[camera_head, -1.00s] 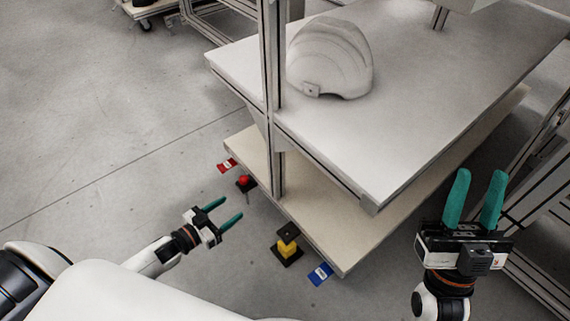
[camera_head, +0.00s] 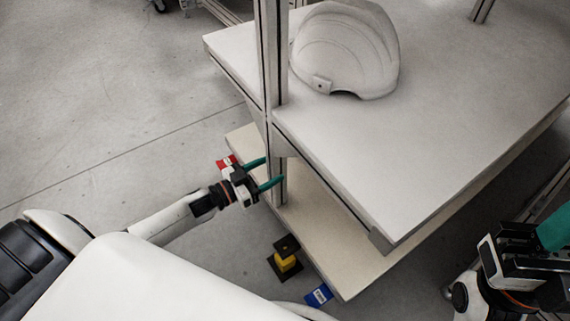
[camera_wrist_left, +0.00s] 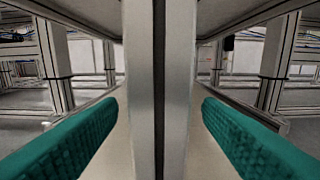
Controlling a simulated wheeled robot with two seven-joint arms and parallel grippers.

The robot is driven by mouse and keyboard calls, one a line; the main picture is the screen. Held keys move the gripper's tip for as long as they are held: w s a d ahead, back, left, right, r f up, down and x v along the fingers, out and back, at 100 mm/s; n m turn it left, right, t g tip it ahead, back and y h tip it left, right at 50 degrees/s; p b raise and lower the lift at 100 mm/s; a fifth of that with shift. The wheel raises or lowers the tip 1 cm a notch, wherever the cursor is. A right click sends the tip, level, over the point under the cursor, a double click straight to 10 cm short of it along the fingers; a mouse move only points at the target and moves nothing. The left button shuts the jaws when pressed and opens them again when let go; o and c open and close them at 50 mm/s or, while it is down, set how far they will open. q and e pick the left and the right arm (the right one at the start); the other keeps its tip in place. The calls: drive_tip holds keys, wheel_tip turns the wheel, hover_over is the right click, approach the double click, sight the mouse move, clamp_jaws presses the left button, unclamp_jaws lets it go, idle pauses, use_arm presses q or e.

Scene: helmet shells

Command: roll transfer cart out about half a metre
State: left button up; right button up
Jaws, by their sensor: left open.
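The transfer cart shows in the head view as a pale top deck (camera_head: 440,130) over a lower shelf (camera_head: 335,235), with a grey upright post (camera_head: 270,60) at its near left side. My left gripper (camera_head: 274,170) is open, its green fingers reaching to the post below the top deck. In the left wrist view the post (camera_wrist_left: 160,90) stands upright between the two open fingers, with gaps visible on both sides. My right gripper (camera_head: 548,238) is at the right edge, partly cut off; its opening cannot be judged. The cart's wheels are hidden.
A white helmet shell (camera_head: 350,50) sits on the top deck. On the floor by the cart lie a yellow and black block (camera_head: 286,260), a blue tag (camera_head: 319,295) and a red tag (camera_head: 227,162). Open grey floor (camera_head: 100,90) spreads to the left.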

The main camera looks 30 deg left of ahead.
sight(285, 162)
use_arm(q)
drive_tip(key=b+x, duration=0.1)
drive_tip(key=x, duration=0.4)
drive_tip(key=shift+w+d, duration=0.2)
drive_tip(key=shift+w, duration=0.1)
clamp_jaws()
